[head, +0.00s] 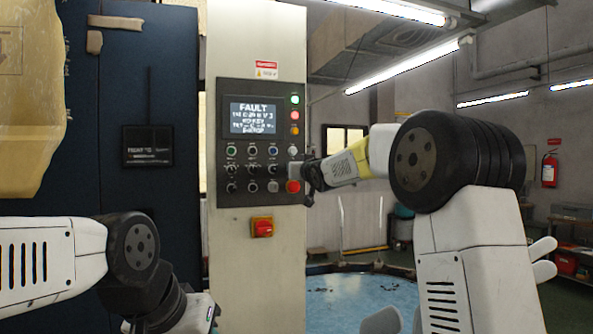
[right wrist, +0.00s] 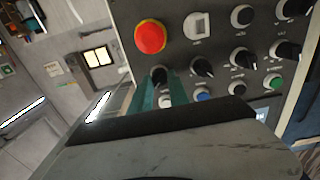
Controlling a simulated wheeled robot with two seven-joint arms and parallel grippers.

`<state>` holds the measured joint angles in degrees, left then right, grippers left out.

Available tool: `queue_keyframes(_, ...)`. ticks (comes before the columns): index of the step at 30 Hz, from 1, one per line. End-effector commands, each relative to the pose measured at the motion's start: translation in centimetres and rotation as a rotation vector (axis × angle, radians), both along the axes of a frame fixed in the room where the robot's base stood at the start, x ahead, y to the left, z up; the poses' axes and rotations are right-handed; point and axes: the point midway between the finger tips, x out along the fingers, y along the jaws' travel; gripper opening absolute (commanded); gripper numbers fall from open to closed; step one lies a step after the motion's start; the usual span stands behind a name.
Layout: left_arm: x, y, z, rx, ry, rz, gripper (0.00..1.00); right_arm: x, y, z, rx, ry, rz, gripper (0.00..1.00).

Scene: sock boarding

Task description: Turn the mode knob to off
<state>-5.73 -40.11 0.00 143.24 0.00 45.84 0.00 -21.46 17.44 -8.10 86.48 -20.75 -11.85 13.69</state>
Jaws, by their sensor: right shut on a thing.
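The control panel (head: 246,196) is on a pale cabinet, and its screen (head: 253,117) reads FAULT. My right gripper (head: 301,171) is at the panel's right edge, just above the red emergency button (head: 292,186). In the right wrist view its teal-lined fingers (right wrist: 158,88) are shut on a black knob (right wrist: 158,75) next to the red button (right wrist: 150,37). The knob's label and pointer are not readable, so I cannot tell its setting. My left arm is low at the left; its fingers are not in view.
Several other black knobs and coloured buttons sit close to the gripped knob, including a blue button (right wrist: 203,93). A red and yellow switch (head: 262,228) is below the panel. A blue-topped round table (head: 360,298) stands to the right of the cabinet.

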Motion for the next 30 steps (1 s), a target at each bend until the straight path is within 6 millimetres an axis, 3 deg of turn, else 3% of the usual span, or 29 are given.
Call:
queue_keyframes(11, 0.00, 0.00, 0.00, 0.000, 0.000, 0.000, 0.36, -0.04, 0.10, -0.01, -0.137, -0.044, 0.001, 0.00)
queue_keyframes(30, 0.00, 0.00, 0.00, 0.000, 0.000, 0.000, 0.36, -0.07, 0.21, -0.09, -0.612, -0.199, 0.001, 0.00)
